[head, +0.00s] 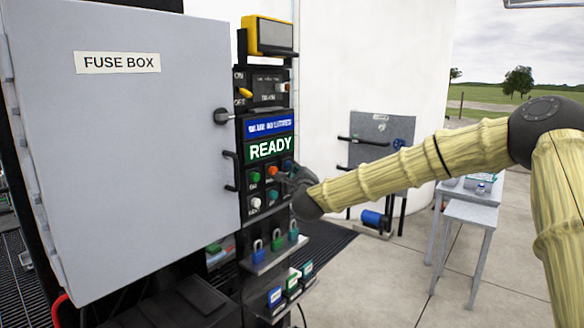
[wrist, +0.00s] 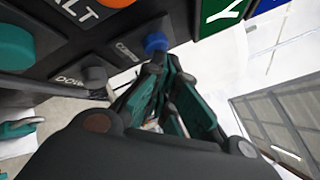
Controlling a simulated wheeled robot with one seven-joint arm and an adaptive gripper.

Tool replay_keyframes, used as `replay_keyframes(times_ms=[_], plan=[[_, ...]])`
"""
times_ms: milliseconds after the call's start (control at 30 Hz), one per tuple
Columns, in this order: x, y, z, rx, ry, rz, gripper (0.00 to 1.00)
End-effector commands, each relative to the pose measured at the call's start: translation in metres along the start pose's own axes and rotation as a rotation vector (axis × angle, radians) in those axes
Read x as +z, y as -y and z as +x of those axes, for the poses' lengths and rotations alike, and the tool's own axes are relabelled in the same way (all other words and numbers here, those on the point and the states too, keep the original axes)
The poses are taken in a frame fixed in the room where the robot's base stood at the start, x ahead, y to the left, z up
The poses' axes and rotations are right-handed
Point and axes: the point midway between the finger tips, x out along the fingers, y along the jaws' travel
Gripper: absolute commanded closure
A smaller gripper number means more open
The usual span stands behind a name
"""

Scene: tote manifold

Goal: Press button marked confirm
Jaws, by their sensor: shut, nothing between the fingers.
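The black control panel (head: 264,186) carries several round buttons below a green READY screen (head: 270,149). In the wrist view a blue button (wrist: 155,43) sits just beyond my fingertips. A small label (wrist: 125,50) beside it seems to begin with "CO"; the rest is too blurred to read. The blue button shows in the head view (head: 288,165) at the right of the upper row. My gripper (wrist: 158,68) is shut and empty, its tips close to the blue button. Whether they touch it I cannot tell. In the head view my gripper (head: 282,178) covers part of the panel's right side.
The grey fuse box door (head: 125,180) stands left. Open floor lies right, before the tables (head: 470,212).

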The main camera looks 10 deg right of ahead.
Motion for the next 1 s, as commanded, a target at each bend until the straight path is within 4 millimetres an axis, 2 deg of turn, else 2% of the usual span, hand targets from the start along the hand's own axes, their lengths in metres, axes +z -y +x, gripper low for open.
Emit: replay_keyframes(times_ms=[567, 1000], plan=[[0.000, -0.001, 0.000, 0.000, 0.000, 0.000, 1.00], [-0.009, 0.008, -0.012, -0.001, 0.000, 0.000, 1.00]])
